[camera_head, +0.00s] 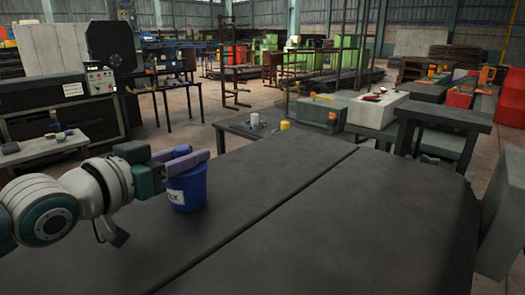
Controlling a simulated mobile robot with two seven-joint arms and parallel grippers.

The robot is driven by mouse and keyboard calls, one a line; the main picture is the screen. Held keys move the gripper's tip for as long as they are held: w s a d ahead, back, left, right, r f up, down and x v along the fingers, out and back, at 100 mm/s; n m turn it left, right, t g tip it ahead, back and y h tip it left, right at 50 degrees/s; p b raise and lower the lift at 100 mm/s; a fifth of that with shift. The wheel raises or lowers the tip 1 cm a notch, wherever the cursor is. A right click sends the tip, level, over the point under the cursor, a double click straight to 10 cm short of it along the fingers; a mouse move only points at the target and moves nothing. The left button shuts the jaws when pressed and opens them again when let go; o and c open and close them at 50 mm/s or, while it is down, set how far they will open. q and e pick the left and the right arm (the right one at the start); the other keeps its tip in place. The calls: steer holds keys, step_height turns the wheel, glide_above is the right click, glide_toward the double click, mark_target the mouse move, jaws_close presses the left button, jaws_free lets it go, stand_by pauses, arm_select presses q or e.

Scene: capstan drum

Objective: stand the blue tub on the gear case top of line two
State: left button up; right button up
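The blue tub (188,190), with a white label partly in view, stands upright at the left of the large dark top (290,215) in front of me. My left gripper (192,156) reaches in from the left with its purple fingers at the tub's upper rim. The fingers cover part of the rim and are a little apart. I cannot tell whether they are closed on it. My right gripper is not in view. No marking shows which surface is the gear case top of line two.
A dark low table (240,129) behind the top holds a white cup-like item (255,120) and a yellow one (285,125). A grey-green block (503,220) is at the right edge. The middle and right of the dark top are clear.

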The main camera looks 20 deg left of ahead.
arm_select(q)
steer(key=o, duration=0.3)
steer(key=shift+o, duration=0.2)
steer(key=shift+r, duration=0.2)
steer(key=s+a+r+p, duration=0.1)
steer(key=s+p, duration=0.2)
steer(key=s, duration=0.8)
steer(key=shift+s+a+r, duration=0.25)
steer(key=shift+s+a, duration=0.1)
steer(key=shift+s, duration=0.05)
